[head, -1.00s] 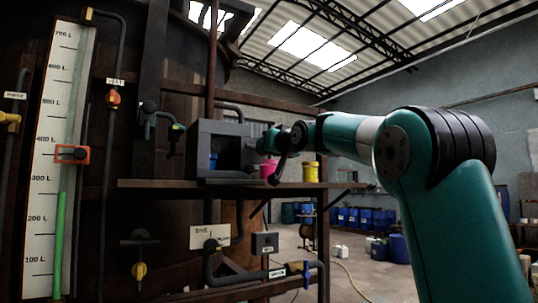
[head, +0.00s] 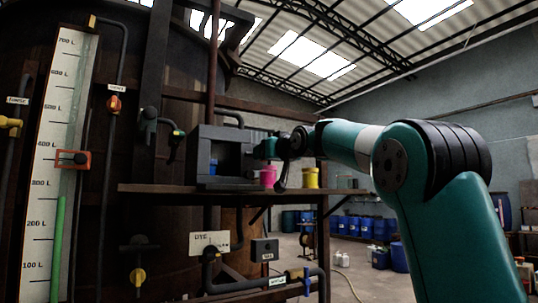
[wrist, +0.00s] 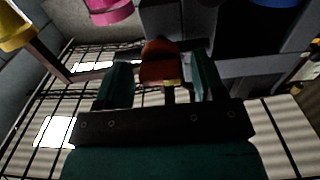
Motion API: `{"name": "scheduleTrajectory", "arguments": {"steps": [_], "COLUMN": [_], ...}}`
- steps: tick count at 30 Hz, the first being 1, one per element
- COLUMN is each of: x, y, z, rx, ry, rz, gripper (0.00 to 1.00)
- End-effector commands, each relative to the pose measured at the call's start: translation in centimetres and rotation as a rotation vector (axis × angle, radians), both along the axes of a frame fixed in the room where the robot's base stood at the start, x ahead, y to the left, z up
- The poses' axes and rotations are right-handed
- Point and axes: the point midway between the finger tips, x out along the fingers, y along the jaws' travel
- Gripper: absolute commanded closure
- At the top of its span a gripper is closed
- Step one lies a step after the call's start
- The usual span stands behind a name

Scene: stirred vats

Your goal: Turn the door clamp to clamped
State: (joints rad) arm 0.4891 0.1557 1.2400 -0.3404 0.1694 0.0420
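A dark grey box (head: 205,142) with an open-looking front stands on the shelf in the head view. My gripper (head: 266,148) is at its right edge, small and partly lost against the box. In the wrist view an orange-red handle (wrist: 160,62), which looks like the door clamp, lies between the two green fingers of my gripper (wrist: 160,82). The fingers stand apart with a gap visible on each side of the handle. In the head view the clamp is hidden behind my gripper, so its setting cannot be told.
A pink cup (head: 268,177) and a yellow cup (head: 310,178) stand on the shelf (head: 160,188) close to my gripper. Pipes, valves and a level scale (head: 62,150) line the vat on the left. Blue drums (head: 365,226) stand on the open floor behind.

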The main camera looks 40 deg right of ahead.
Motion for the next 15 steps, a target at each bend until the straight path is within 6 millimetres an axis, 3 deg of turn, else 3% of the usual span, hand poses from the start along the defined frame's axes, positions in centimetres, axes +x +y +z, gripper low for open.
{"name": "scheduleTrajectory", "arguments": {"steps": [10, 15], "x": [-0.3, -2.4], "y": [0.0, 0.3], "z": [0.1, -0.1], "rx": [0.000, -0.002], "ry": [-0.004, -0.008], "rz": [0.000, -0.003], "gripper": [0.30, 0.30]}}
